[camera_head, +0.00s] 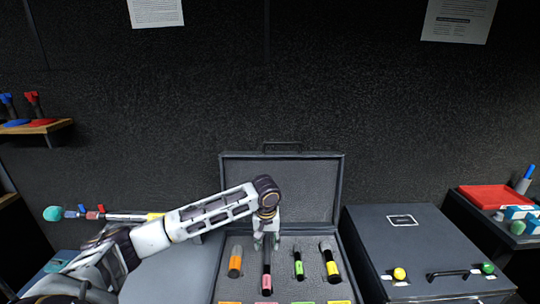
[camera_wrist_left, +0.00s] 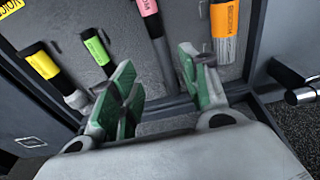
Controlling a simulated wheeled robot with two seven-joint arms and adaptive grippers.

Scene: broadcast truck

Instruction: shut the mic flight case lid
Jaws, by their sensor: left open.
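The mic flight case lid (camera_head: 312,188) stands open and roughly upright at the back of the case (camera_head: 350,268), with a handle on its top edge. Microphones with orange (camera_head: 235,262), pink (camera_head: 266,280), green (camera_head: 298,264) and yellow (camera_head: 330,265) bands lie in the grey foam. My left gripper (camera_head: 267,243) is open, pointing down near the lid's lower edge, over the far end of the pink-banded microphone. In the left wrist view its fingers (camera_wrist_left: 160,88) are apart beside that microphone (camera_wrist_left: 155,25); I cannot tell if they touch anything. My right gripper is not in view.
A closed dark case (camera_head: 400,245) with a yellow ball (camera_head: 399,273) and a green ball (camera_head: 488,268) stands at the right. A red tray (camera_head: 492,196) is on a far-right shelf. A rod with a teal end (camera_head: 53,213) is at the left. The dark wall rises behind.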

